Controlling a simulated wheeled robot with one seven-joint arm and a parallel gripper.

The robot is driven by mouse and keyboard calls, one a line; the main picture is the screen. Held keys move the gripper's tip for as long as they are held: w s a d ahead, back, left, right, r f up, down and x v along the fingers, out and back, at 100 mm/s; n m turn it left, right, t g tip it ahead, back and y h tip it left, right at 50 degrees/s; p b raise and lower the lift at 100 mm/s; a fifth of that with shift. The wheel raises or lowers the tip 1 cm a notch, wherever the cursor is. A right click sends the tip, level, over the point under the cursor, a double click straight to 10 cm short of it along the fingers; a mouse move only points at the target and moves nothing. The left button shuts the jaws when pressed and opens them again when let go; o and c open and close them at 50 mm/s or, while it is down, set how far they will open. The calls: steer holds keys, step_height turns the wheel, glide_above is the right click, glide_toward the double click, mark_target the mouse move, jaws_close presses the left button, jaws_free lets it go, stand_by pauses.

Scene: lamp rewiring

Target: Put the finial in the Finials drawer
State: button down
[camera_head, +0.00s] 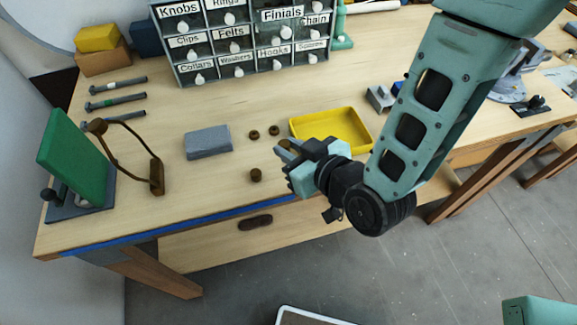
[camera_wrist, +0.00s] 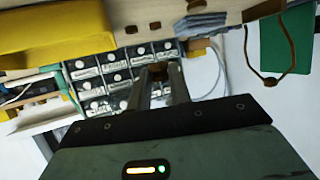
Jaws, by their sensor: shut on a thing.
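My gripper (camera_head: 287,148) is above the front part of the workbench, just left of the yellow tray. In the wrist view its two fingers (camera_wrist: 161,85) are shut on a small dark brown piece, which I take as the finial (camera_wrist: 157,70). In the head view the fingers mostly hide the held piece. The Finials drawer (camera_head: 283,20) is in the top part of the grey drawer cabinet (camera_head: 183,66) at the back of the bench. It looks shut, with a white knob on its front. The cabinet also shows in the wrist view, tilted.
A yellow tray (camera_head: 352,112) is beside my gripper. Small brown pieces (camera_head: 255,175) and a grey-blue block (camera_head: 208,142) lie to its left. A brown curved lamp part (camera_head: 156,178) and a green panel (camera_head: 76,155) stand farther left. Bench between gripper and cabinet is mostly clear.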

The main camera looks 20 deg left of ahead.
step_height(320, 180, down, 7)
steer(key=shift+r+p, duration=0.1)
steer(key=shift+p, duration=0.65)
steer(key=shift+f+b, duration=0.35)
steer(key=shift+f, duration=0.1)
steer(key=c, duration=1.3)
jaws_free()
steer(key=shift+r, duration=0.1)
steer(key=shift+r+p, duration=0.15)
steer(key=shift+p, duration=0.35)
